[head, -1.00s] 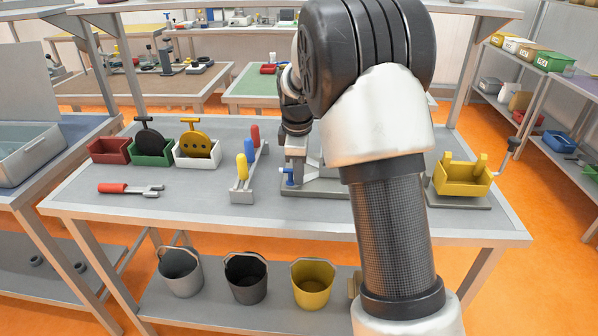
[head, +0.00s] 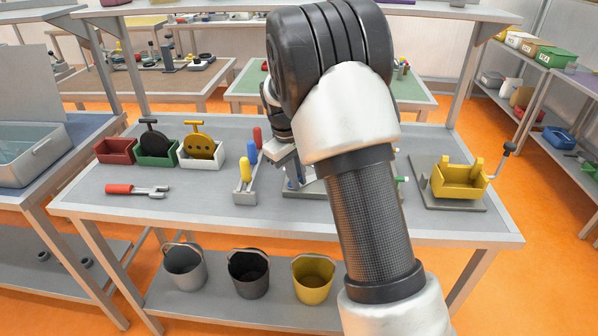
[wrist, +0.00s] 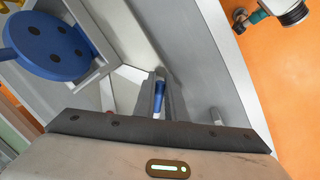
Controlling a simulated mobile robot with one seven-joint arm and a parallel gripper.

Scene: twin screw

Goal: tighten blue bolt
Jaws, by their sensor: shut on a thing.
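The blue bolt (head: 291,183) sits at the front of a grey metal fixture (head: 301,194) on the middle bench, mostly hidden behind my arm in the head view. My gripper (head: 285,161) reaches down to it from the upper left, tilted. In the wrist view my gripper (wrist: 157,92) has its two fingers closed on a slim blue part, the blue bolt (wrist: 159,99). A blue disc (wrist: 48,44) with dark round spots shows at the upper left of the wrist view. A small green part (head: 402,182) peeks out right of my arm.
A rack (head: 246,186) with yellow, blue and red handles stands close left of the fixture. Farther left are small bins (head: 157,148) and a red-handled tool (head: 137,190). A yellow box with a crank (head: 459,179) stands at the right. The front bench strip is clear.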

